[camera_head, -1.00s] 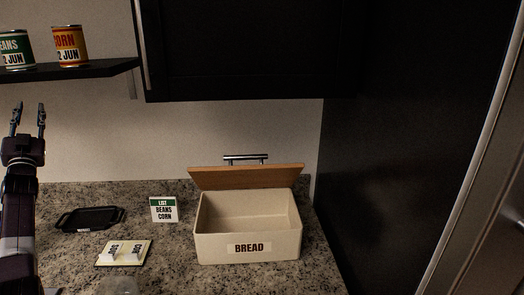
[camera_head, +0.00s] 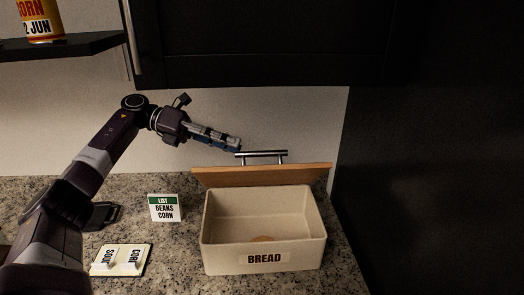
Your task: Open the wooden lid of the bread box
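The bread box (camera_head: 225,262), cream with a BREAD label, stands on the counter with its top open. Its wooden lid (camera_head: 262,177) is raised along the back edge, standing tilted behind the opening. A metal bar handle (camera_head: 262,154) shows above the lid's upper edge. My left gripper (camera_head: 238,146) is up and behind the box's left part, its fingers pointing right, with the tips close to the handle's left end. The fingers overlap from this side, so I cannot tell their gap or whether they touch the handle. My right gripper is not in view.
A board with labelled pieces (camera_head: 121,260) lies at front left. A dark tray (camera_head: 104,214) is partly behind my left arm. A shelf (camera_head: 60,47) holds a can (camera_head: 40,20). A dark cabinet (camera_head: 240,40) hangs above.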

